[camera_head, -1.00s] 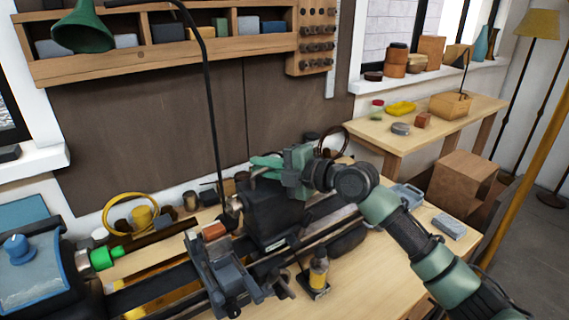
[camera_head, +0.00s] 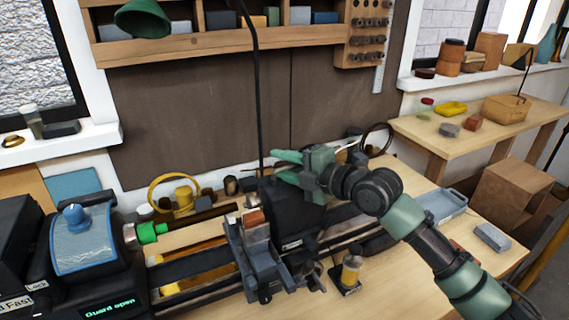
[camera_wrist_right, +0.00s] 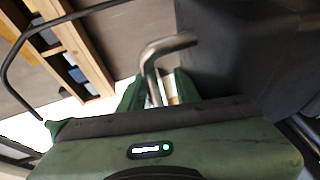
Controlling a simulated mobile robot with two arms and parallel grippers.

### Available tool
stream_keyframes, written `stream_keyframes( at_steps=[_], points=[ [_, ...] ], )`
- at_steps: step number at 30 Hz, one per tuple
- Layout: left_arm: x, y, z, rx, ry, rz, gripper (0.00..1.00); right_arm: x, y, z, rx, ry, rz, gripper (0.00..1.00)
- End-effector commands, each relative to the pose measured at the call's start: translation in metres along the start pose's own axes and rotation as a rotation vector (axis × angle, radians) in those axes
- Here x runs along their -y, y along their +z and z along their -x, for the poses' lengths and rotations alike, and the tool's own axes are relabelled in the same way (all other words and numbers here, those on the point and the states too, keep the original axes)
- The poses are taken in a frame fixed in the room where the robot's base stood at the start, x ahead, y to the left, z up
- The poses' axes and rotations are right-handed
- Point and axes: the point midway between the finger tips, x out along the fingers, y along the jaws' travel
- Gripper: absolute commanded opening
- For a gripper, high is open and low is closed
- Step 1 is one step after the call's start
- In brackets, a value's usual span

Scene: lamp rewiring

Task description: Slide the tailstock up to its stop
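The tailstock (camera_head: 296,208) is a dark block on the lathe bed, just behind and right of the carriage (camera_head: 258,262). The headstock's green chuck (camera_head: 150,232) is at the left end, with a gap between it and the carriage. My right gripper (camera_head: 284,167) is above the tailstock, its two green fingers apart. In the right wrist view a bent metal lever (camera_wrist_right: 165,45) runs down between the fingers (camera_wrist_right: 158,92), with a light gap beside it. The tailstock's dark body (camera_wrist_right: 240,55) fills the right of that view. My left gripper is not in view.
A small amber bottle (camera_head: 350,272) stands on the bench in front of the bed. A yellow ring (camera_head: 172,190) and small containers stand behind the bed. A grey tray (camera_head: 442,205) lies to the right. A thin black lamp arm rises behind the tailstock.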

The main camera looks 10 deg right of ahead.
Motion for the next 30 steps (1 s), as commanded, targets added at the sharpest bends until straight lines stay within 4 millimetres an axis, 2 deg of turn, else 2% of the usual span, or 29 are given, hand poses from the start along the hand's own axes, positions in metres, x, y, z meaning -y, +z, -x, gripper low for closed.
stream_keyframes(
  at_steps=[8,18,21,30],
  points=[
    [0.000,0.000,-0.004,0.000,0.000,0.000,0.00,0.000,0.002,0.007,0.003,0.003,0.003,0.33],
    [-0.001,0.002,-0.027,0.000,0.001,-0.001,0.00,0.003,0.001,0.061,0.004,0.000,0.005,0.33],
    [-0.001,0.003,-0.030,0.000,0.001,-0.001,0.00,0.002,0.000,0.071,0.002,0.000,0.003,0.33],
    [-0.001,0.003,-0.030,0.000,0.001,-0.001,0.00,-0.001,-0.001,0.077,0.000,0.000,0.001,0.33]
  ],
)
